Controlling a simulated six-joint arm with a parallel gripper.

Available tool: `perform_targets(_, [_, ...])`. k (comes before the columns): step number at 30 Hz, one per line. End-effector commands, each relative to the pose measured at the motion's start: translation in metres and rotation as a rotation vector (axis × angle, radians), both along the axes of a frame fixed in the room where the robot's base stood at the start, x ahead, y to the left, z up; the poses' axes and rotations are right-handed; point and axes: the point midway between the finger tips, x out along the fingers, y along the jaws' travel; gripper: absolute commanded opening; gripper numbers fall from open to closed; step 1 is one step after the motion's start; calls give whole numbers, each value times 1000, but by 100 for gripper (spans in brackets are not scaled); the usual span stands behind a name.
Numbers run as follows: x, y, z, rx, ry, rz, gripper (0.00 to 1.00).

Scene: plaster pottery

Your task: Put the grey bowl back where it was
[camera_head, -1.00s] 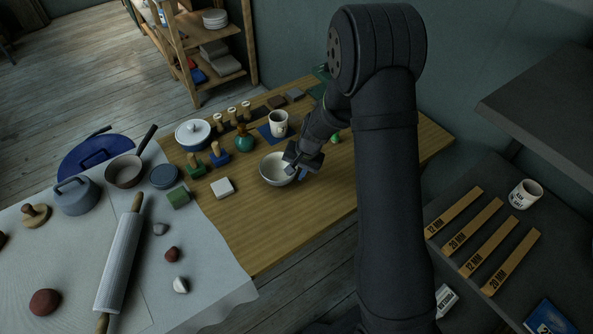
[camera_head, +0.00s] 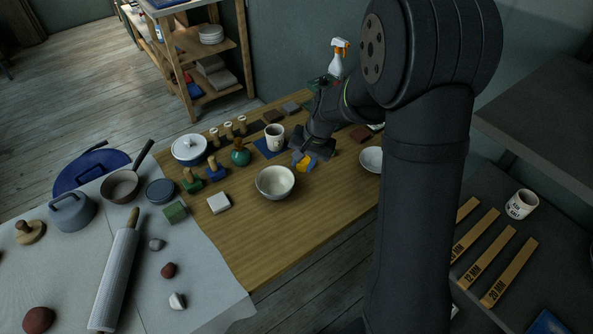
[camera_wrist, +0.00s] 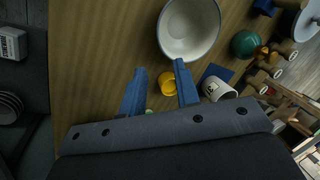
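A pale greyish bowl (camera_head: 275,182) stands upright on the wooden table, in front of the white mug. I take it for the grey bowl. It also shows at the top of the wrist view as a wide bowl (camera_wrist: 188,28) with a dark rim, its inside empty. A second, whiter bowl (camera_head: 371,159) stands to the right, partly behind my arm. A small yellow cup (camera_wrist: 168,83) lies below the fingers.
A white mug (camera_head: 274,137) on a blue square and a green round vase (camera_head: 240,155) stand close behind the bowl. A white block (camera_head: 218,203) sits to its left. The table in front of the bowl (camera_head: 265,235) is clear.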

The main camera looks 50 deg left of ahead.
Motion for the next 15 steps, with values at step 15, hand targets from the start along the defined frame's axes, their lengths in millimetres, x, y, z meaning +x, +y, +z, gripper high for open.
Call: perform_targets(15, [4,4,5,1,-1,34,29])
